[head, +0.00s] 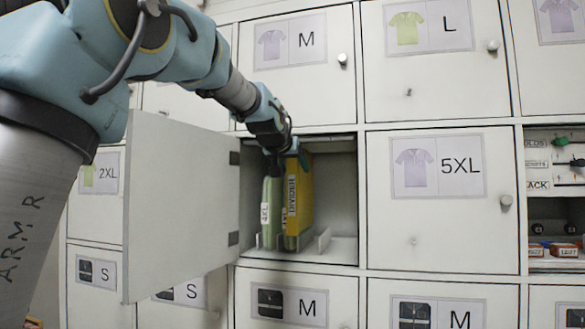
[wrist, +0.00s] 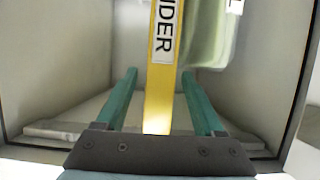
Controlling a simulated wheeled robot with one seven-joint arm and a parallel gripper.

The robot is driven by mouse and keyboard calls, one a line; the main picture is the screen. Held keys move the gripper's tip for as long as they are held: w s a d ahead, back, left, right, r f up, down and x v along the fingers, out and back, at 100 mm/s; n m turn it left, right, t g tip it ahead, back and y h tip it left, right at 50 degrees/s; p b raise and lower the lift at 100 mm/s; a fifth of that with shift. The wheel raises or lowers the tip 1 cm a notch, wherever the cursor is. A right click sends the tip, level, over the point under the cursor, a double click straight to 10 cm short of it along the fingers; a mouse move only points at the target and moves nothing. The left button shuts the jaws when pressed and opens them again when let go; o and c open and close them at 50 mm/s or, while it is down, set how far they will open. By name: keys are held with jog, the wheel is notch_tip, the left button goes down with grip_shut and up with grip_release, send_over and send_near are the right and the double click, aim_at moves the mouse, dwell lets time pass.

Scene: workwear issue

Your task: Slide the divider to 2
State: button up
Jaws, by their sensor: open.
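The yellow divider (head: 299,200) stands upright in the open locker compartment (head: 343,190), its label facing out. In the wrist view the divider (wrist: 161,95) runs between the two teal fingers of my gripper (wrist: 159,75). The fingers are open, one on each side, with a visible gap to it on both sides. In the head view my gripper (head: 278,152) is at the top of the compartment opening, partly hidden by my arm. A green pack (head: 270,205) labelled 4XL stands just left of the divider; it also shows in the wrist view (wrist: 207,40). No number 2 mark is readable.
A white slotted rail (head: 322,243) lies along the compartment floor, with free room right of the divider. The open door (head: 180,210) stands out at the left. Closed lockers surround the opening, including the 5XL door (head: 440,220) at right.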

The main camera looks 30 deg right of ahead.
jog(key=b+v, duration=0.3)
jog(key=v, duration=0.7)
jog(key=shift+s+a, duration=0.25)
jog(key=shift+s, duration=0.05)
jog(key=shift+r, duration=0.1)
